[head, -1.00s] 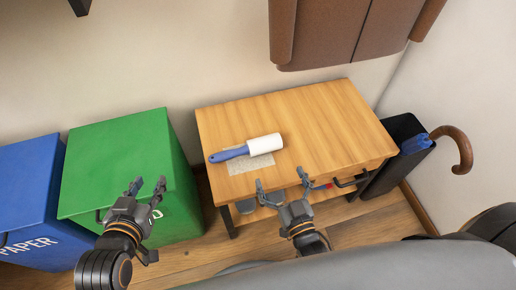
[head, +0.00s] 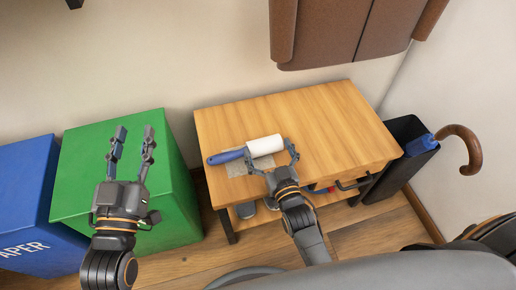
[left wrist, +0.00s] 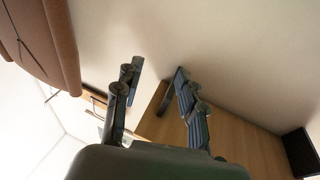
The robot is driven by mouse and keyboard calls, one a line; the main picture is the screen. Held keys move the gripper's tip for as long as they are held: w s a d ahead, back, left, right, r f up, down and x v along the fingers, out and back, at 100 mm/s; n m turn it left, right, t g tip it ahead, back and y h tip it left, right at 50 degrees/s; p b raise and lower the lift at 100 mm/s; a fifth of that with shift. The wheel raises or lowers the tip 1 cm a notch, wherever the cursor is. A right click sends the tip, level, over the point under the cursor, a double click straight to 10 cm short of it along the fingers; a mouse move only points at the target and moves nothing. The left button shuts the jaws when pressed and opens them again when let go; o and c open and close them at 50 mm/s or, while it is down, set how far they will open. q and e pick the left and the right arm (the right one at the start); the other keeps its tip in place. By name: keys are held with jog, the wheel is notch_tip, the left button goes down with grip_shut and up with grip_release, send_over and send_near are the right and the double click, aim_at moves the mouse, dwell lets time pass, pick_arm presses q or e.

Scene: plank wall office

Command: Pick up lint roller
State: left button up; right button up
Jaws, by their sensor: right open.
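One fingertip is close to the roll's right end and the other is near where the roll meets the handle. Whether they touch it cannot be told. My left gripper (head: 135,138) is open and empty above the green bin, left of the table. Its spread fingers also show in the left wrist view (left wrist: 153,82).
The green bin (head: 85,175) and a blue paper bin (head: 25,195) stand left of the table. A black holder (head: 405,165) with a blue umbrella with a curved handle (head: 462,140) stands right. A brown hanging item (head: 340,35) is above the table's back.

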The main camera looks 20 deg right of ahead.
jog(key=c, duration=0.9)
jog(key=shift+o, duration=0.2)
